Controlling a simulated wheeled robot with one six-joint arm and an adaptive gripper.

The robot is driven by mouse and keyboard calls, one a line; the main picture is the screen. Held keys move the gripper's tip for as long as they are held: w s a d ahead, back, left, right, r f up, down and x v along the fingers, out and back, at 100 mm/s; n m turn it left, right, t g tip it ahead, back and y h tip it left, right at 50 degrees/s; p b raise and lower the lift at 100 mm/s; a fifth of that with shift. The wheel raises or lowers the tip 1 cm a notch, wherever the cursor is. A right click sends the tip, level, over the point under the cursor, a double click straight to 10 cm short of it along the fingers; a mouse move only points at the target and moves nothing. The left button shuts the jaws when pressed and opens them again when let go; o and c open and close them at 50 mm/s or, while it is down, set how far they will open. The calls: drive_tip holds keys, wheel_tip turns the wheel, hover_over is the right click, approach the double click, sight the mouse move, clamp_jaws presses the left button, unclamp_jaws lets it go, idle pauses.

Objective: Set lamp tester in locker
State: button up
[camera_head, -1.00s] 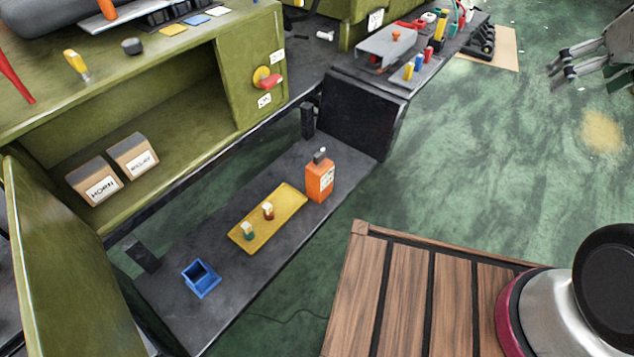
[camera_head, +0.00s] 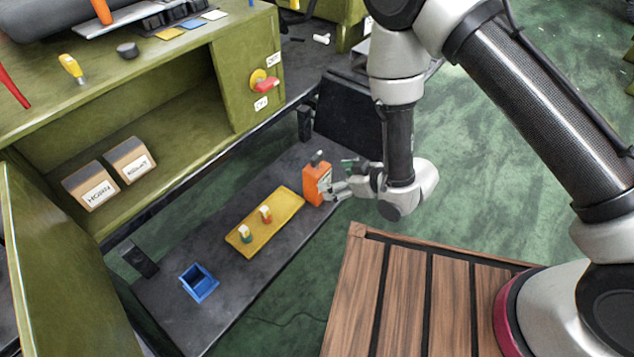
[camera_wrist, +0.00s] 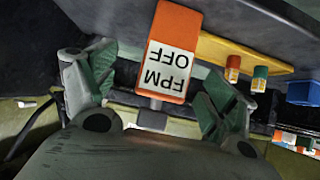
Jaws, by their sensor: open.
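The orange box-shaped device (camera_head: 316,186), apparently the lamp tester, stands upright on the dark lower shelf with a dark top piece. In the wrist view the orange device (camera_wrist: 170,52) has a white label reading "FPM OFF", upside down. My gripper (camera_head: 344,180) is open at its right side. In the wrist view my gripper's fingers (camera_wrist: 150,85) lie left and right of the device, with gaps showing; contact is not visible. The green locker (camera_head: 165,108) stands open at the left, its door (camera_head: 55,270) swung outward.
Two labelled boxes (camera_head: 95,187) sit inside the locker. A yellow tray (camera_head: 270,228) with two small bulb-like pieces and a blue open bin (camera_head: 199,282) share the lower shelf. The locker's upper interior and right inner floor look clear.

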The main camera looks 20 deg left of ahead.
drive_tip(key=shift+s+a+f, duration=0.15)
drive_tip(key=shift+a+f, duration=0.15)
drive_tip(key=x, duration=0.7)
drive_tip(key=shift+s+a, duration=0.15)
drive_tip(key=shift+a, duration=0.15)
drive_tip(key=shift+c, duration=0.4)
drive_tip(key=c, duration=1.1)
drive_tip(key=shift+c, duration=0.2)
drive_tip(key=shift+c, duration=0.6)
